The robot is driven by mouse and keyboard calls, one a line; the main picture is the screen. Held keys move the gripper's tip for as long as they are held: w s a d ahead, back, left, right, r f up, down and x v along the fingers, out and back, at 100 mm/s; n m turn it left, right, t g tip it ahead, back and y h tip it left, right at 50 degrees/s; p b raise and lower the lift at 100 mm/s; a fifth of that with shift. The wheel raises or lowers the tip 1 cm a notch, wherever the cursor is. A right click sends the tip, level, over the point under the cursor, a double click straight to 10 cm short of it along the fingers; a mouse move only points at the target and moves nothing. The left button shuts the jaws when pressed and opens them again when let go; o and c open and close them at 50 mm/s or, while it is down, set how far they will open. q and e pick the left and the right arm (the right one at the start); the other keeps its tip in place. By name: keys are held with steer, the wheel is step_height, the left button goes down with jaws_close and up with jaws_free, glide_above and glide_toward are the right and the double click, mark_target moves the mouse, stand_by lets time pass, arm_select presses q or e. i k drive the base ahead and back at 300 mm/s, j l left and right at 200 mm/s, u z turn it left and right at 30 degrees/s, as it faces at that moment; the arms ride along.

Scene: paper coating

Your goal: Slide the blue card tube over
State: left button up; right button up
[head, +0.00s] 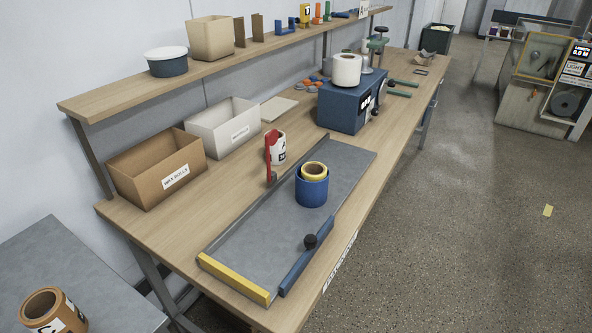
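The blue card tube (311,191) stands upright on the grey board (258,222) on the wooden bench. A yellow-rimmed roll with a brown core (314,170) stands inside it, and its top sticks out above the tube's rim. How far down the roll reaches is hidden by the tube wall. Neither of my grippers shows in the head view.
A yellow bar (233,279) and a blue bar with a black knob (306,262) edge the board. A red holder (269,153) stands behind it. A cardboard bin (157,168), a white bin (223,127) and a blue machine (343,108) line the back.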

mark_target(308, 194)
steer(key=i+l+u, duration=0.2)
steer(key=l+u, duration=0.15)
steer(key=l, duration=0.55)
steer(key=l+u, duration=0.4)
steer(key=l, duration=0.55)
